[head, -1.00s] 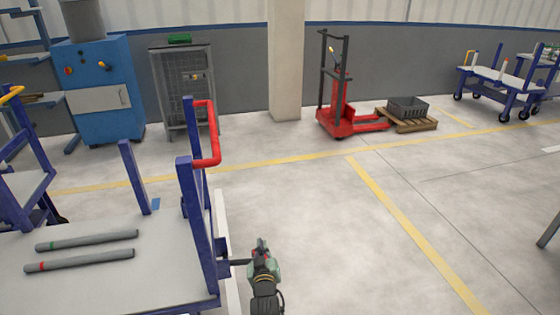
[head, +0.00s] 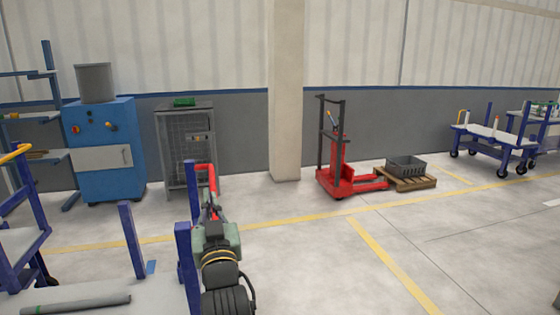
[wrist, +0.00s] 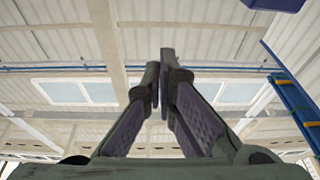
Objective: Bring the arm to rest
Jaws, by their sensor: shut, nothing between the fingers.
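My gripper (wrist: 162,85) is shut and empty in the wrist view, its fingertips together, pointing up toward the ceiling. The cart (head: 165,300) stands at the lower left.
The cart's blue posts (head: 186,270) stand close beside my arm. A blue cabinet (head: 105,150), a mesh cage (head: 183,150) and a red pallet truck (head: 340,170) are along the wall. The floor (head: 310,255) to the right is clear.

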